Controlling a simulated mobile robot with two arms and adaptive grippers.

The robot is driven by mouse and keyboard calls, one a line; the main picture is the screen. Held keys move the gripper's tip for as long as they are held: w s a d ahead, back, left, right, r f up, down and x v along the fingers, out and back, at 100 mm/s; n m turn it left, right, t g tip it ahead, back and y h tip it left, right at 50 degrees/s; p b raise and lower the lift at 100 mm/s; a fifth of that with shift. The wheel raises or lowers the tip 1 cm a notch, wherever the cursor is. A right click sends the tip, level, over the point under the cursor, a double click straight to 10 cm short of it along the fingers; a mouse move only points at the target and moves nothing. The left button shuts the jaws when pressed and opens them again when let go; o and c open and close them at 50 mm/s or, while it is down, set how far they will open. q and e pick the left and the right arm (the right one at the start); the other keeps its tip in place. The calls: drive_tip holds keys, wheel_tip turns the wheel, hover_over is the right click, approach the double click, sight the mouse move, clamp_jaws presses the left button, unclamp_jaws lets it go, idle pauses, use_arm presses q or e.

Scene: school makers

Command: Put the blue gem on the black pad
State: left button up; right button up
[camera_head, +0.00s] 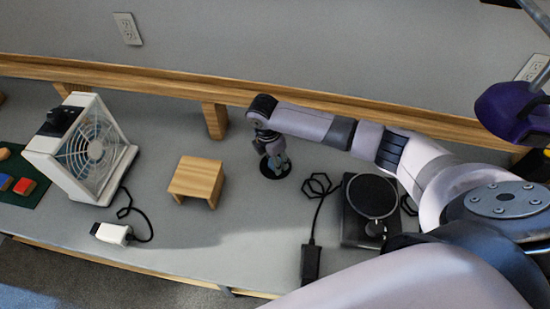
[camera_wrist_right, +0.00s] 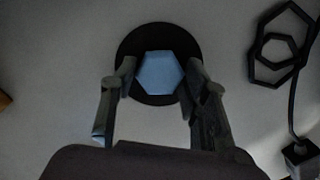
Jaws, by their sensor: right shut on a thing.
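The blue gem (camera_wrist_right: 159,71) is a pale blue hexagonal piece seen from above in the right wrist view. My right gripper (camera_wrist_right: 156,82) has its two fingers on either side of the gem and is shut on it. The round black pad (camera_wrist_right: 146,32) shows behind and around the gem, beneath the fingers. In the head view the right gripper (camera_head: 273,160) points down over the black pad (camera_head: 268,173), and the gem is hidden there by the fingers. Whether the gem touches the pad cannot be told. My left gripper is not in view.
Black hexagon outlines (camera_head: 319,186) lie right of the pad, near a dark device with a round plate (camera_head: 372,194) and a black adapter (camera_head: 311,263). A wooden stand (camera_head: 197,180) and a white fan (camera_head: 84,150) are to the left. The table front is mostly clear.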

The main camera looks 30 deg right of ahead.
sight(270, 165)
drive_tip(key=o, duration=1.1)
drive_tip(key=shift+f, duration=0.1)
wheel_tip(270, 165, up, 12)
drive_tip(key=a, duration=0.1)
drive_tip(key=shift+s+a+b, duration=0.15)
drive_tip(key=shift+a+b, duration=0.25)
drive_tip(key=shift+b, duration=0.05)
